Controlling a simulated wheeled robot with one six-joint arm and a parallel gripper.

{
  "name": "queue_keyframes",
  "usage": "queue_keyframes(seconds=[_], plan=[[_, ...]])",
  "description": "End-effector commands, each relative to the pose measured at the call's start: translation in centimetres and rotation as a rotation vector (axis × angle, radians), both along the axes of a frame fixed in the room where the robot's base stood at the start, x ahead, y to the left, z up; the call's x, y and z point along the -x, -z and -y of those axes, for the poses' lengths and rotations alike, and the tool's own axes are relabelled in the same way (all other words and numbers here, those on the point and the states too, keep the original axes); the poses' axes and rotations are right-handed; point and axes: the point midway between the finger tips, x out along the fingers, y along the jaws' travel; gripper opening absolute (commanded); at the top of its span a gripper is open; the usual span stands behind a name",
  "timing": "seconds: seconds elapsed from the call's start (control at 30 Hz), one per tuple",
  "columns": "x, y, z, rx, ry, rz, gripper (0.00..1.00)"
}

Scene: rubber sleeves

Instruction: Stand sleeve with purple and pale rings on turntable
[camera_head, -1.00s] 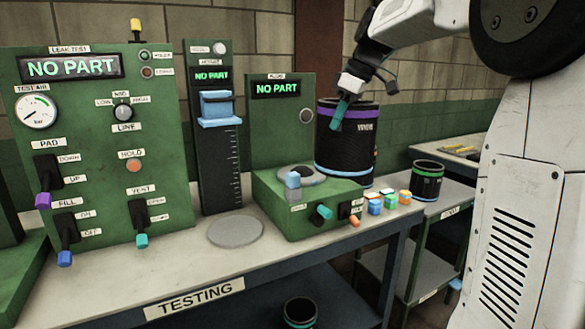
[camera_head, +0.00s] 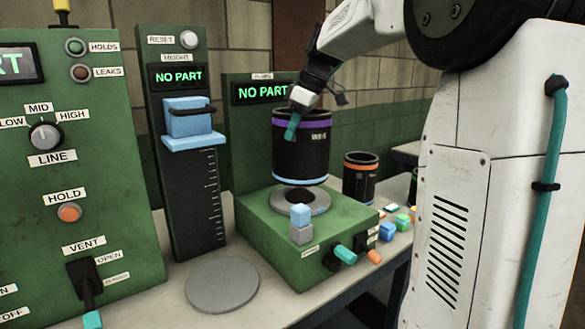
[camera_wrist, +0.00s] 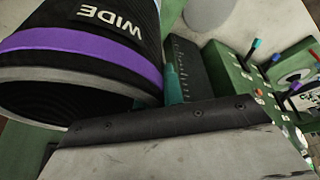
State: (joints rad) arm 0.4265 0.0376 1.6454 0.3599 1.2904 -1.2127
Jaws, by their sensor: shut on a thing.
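The black sleeve (camera_head: 301,158) has a purple ring near its top, a pale blue ring at its bottom and a "WIDE" mark. My gripper (camera_head: 292,127) is shut on its upper wall, with a teal fingertip outside. The sleeve hangs upright. The grey turntable (camera_head: 318,207), a disc with a dark hole, is on the green box below it. The sleeve's bottom appears just above and slightly behind the disc; the exact gap is hard to judge. In the wrist view the sleeve (camera_wrist: 85,72) fills the upper left, beside a teal finger (camera_wrist: 173,84).
A blue and grey block (camera_head: 301,224) stands at the turntable's front edge. A teal-tipped knob and small coloured cubes (camera_head: 387,231) are at right. An orange-ringed sleeve (camera_head: 360,178) stands behind. The height gauge (camera_head: 185,145) is left, with a bare grey disc (camera_head: 222,286) in front.

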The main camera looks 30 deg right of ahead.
Motion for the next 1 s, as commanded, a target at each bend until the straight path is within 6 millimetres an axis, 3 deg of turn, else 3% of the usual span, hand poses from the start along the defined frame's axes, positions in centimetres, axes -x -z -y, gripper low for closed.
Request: queue_keyframes(seconds=[0.1, 0.37, 0.6, 0.8, 0.9, 1.0], plan=[[0.0, 1.8, -0.1, 0.001, 0.000, 0.002, 0.00], [0.0, 3.6, 0.0, 0.002, 0.000, 0.003, 0.00], [0.0, 6.5, 0.1, 0.001, 0.002, 0.002, 0.00], [0.0, 6.7, 0.1, 0.002, 0.002, 0.003, 0.00], [0.0, 6.8, 0.1, -0.001, 0.002, 0.000, 0.30], [0.0, 6.8, 0.1, 0.000, 0.001, 0.000, 0.30]])
